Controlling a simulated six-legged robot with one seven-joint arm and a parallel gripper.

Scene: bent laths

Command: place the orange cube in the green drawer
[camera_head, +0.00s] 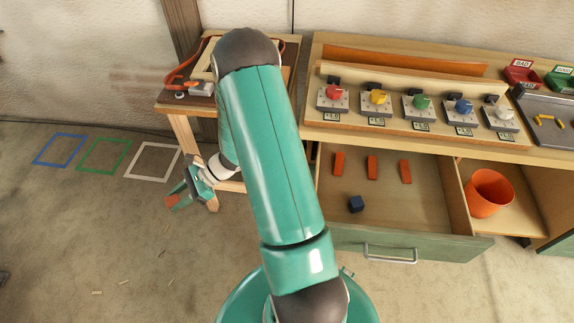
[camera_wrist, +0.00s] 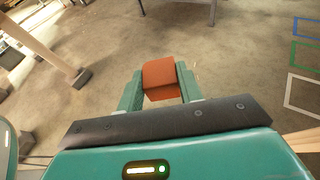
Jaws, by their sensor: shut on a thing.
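The orange cube (camera_wrist: 161,78) is held between the two fingers of my gripper (camera_wrist: 160,92) in the wrist view. In the head view my gripper (camera_head: 183,197) hangs over the floor at the left, clear of the drawer, with a bit of the cube (camera_head: 172,200) showing at its tip. The green drawer (camera_head: 405,243) is pulled open at the right. It holds a dark blue cube (camera_head: 356,204) and several upright or flat orange-red pieces (camera_head: 372,167) near its back. My arm hides the drawer's left end.
The workbench (camera_head: 440,150) above the drawer carries a row of coloured knobs (camera_head: 421,103). An orange bucket (camera_head: 489,192) stands right of the drawer. A small wooden table (camera_head: 180,105) stands behind my gripper. Blue, green and white outlines (camera_head: 105,155) mark the floor at the left.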

